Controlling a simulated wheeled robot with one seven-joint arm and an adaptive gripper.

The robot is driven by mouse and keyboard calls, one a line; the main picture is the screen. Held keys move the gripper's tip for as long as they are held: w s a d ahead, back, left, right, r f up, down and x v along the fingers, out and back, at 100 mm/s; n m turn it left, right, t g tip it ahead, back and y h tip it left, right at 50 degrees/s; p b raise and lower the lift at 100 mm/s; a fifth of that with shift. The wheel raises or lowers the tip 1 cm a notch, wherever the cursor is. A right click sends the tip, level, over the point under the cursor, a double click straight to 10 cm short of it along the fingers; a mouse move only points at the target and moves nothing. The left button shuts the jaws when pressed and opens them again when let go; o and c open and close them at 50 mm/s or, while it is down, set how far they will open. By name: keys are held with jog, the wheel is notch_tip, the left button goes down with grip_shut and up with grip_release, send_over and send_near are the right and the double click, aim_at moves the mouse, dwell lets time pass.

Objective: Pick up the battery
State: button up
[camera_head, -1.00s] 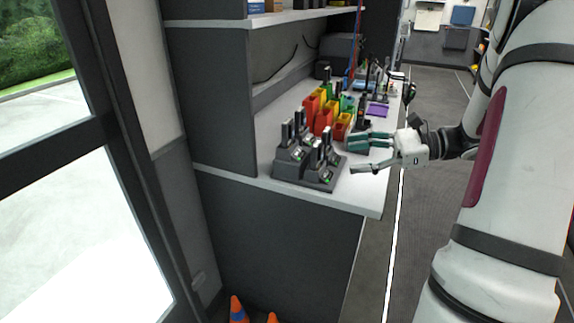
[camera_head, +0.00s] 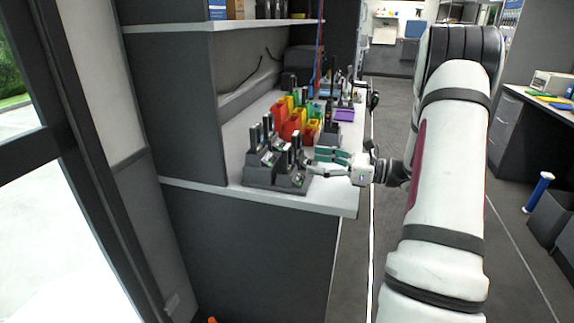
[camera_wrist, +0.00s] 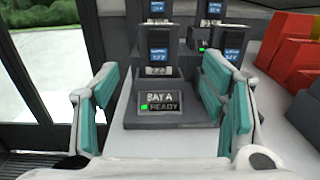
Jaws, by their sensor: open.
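The battery (camera_wrist: 158,45) stands upright, dark with a blue label, in a grey charger bay marked BAY A READY with a green light. Several similar batteries stand in the charger (camera_head: 262,178) on the counter; the one nearest my gripper shows in the head view (camera_head: 291,160). My gripper (camera_head: 314,164) is open and level at the charger's right side. In the wrist view, the teal fingers of my gripper (camera_wrist: 160,85) lie left and right of the bay front, with the battery beyond the tips, centred between them. Nothing is held. The battery's lower end is hidden in the bay.
Red and yellow bins (camera_head: 293,122) stand behind the charger, close to my gripper's far side. A purple tray (camera_head: 344,115) and other gear lie farther along the counter (camera_head: 330,200). A shelf (camera_head: 215,26) overhangs the counter's left side.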

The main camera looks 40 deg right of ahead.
aim_at(293, 159)
jog(key=shift+b+x, duration=0.65)
jog(key=shift+x, duration=2.05)
jog(key=shift+f, duration=0.1)
jog(key=shift+c, duration=0.2)
jog(key=shift+a, duration=0.1)
grip_shut()
